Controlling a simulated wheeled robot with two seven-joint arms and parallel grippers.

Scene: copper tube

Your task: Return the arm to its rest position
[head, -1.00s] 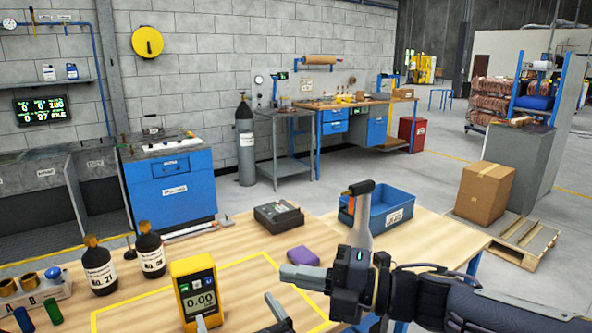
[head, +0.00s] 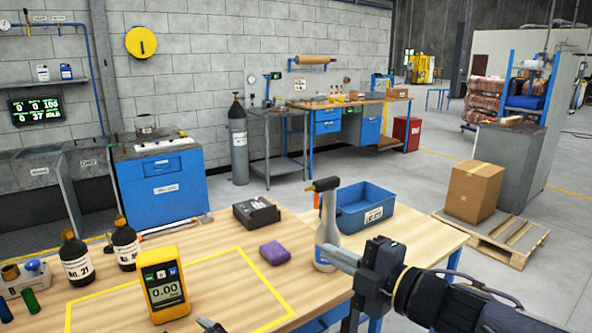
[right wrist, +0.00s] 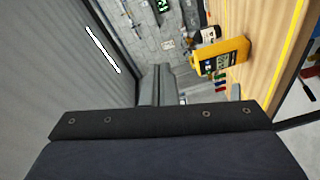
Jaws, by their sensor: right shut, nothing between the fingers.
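My right gripper (head: 334,256) comes in from the right in the head view, over the right part of the wooden workbench (head: 225,275). It is shut and empty. In the right wrist view, the grey shut fingers (right wrist: 157,85) point away from the dark gripper body. Only a dark tip of my left gripper (head: 211,325) shows at the bottom edge of the head view; its jaws are not readable.
A yellow meter (head: 164,285) reading 0.00 stands within the yellow outline; it also shows in the right wrist view (right wrist: 222,57). Two dark bottles (head: 76,262) stand left. A purple block (head: 274,253), a black device (head: 256,212) and a blue bin (head: 363,207) lie beyond.

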